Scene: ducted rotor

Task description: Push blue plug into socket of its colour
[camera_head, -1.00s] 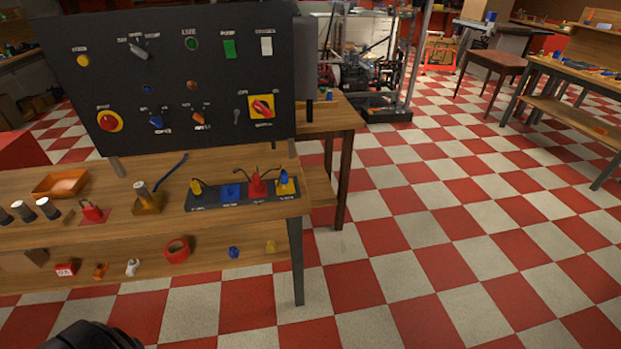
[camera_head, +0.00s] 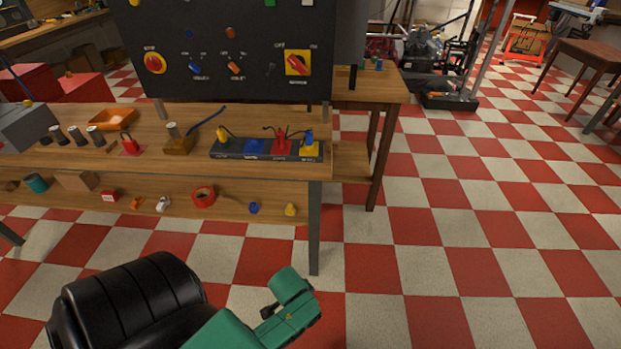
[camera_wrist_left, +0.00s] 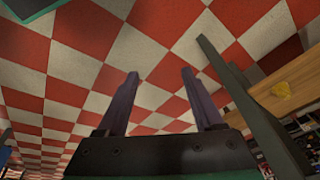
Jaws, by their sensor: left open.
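The blue plug (camera_head: 309,136) stands upright at the yellow socket (camera_head: 311,151), at the right end of a dark socket strip on the bench top. The blue socket (camera_head: 255,147) beside the red one shows no plug. A red plug (camera_head: 281,141) is at the red socket, and a yellow plug (camera_head: 222,132) is at the left end socket. My left arm is at the bottom of the head view, in front of and below the bench. In the left wrist view my left gripper (camera_wrist_left: 160,74) is open and empty, its fingers over the chequered floor. My right gripper is out of view.
The wooden bench (camera_head: 340,173) has a lower shelf with a blue piece (camera_head: 253,208), a yellow piece (camera_head: 290,209) and a red tape roll (camera_head: 204,196). A black control panel (camera_head: 225,60) rises behind the strip. Floor to the right is free.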

